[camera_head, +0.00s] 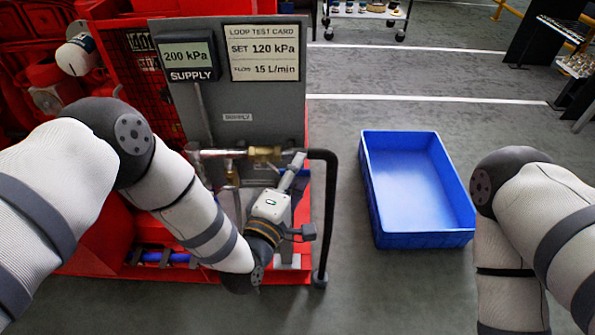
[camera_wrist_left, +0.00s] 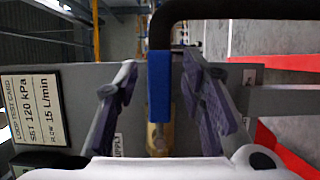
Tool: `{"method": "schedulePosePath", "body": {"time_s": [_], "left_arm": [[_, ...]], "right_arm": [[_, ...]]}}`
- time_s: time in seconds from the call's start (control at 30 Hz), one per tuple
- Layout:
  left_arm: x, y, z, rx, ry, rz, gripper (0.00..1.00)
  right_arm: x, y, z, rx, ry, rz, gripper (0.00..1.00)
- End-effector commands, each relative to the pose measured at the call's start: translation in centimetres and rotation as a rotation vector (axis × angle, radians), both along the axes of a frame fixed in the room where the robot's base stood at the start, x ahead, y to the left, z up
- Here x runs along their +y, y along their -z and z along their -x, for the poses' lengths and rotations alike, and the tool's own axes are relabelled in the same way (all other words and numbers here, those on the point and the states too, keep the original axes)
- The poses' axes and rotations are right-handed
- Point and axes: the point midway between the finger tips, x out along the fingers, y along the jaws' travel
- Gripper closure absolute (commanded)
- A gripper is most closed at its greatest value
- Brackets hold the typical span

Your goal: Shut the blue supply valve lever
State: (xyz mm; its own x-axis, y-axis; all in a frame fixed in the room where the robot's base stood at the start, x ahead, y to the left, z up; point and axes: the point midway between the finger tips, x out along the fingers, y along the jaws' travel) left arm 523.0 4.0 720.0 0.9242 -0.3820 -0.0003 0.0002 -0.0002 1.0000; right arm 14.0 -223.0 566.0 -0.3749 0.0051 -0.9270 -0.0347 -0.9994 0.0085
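The blue supply valve lever (camera_wrist_left: 160,88) stands between the two fingers of my left gripper (camera_wrist_left: 164,80) in the left wrist view, with a gap on both sides. The gripper is open around the lever and not closed on it. The brass valve body (camera_wrist_left: 157,138) shows below the lever. In the head view my left gripper (camera_head: 296,165) is at the right end of the brass valve (camera_head: 264,153) and hides most of the lever; only a bit of blue shows. My right arm is at the right edge, its gripper out of view.
A grey panel (camera_head: 237,135) behind the valve carries a supply display (camera_head: 188,58) reading 200 kPa and a loop test card (camera_head: 264,52) with set 120 kPa. A black bent pipe (camera_head: 330,215) stands close right of the gripper. A blue crate (camera_head: 408,241) sits on the floor.

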Motion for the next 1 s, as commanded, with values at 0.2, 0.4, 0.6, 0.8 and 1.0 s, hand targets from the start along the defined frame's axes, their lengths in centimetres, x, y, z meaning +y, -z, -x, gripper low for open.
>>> {"method": "schedulePosePath", "body": {"time_s": [0.2,0.4,0.6,0.8,1.0], "left_arm": [[-0.14,-0.07,-0.29,-0.001,0.000,0.000,0.63],[-0.12,-0.05,-0.26,0.000,0.000,0.000,0.95],[-0.11,-0.04,-0.25,0.000,0.000,0.000,1.00],[-0.10,-0.11,-0.33,0.001,0.000,0.021,1.00],[-0.05,-0.59,-0.75,0.002,-0.001,0.114,1.00]], "right_arm": [[0.00,0.02,0.01,0.000,0.000,0.000,0.45],[0.00,0.02,0.01,0.000,0.000,0.000,0.45],[0.00,0.02,0.01,0.000,0.000,0.000,0.45],[0.00,0.12,0.09,0.003,0.000,0.000,0.45],[-0.01,0.59,0.49,0.016,-0.001,0.000,0.45]]}}
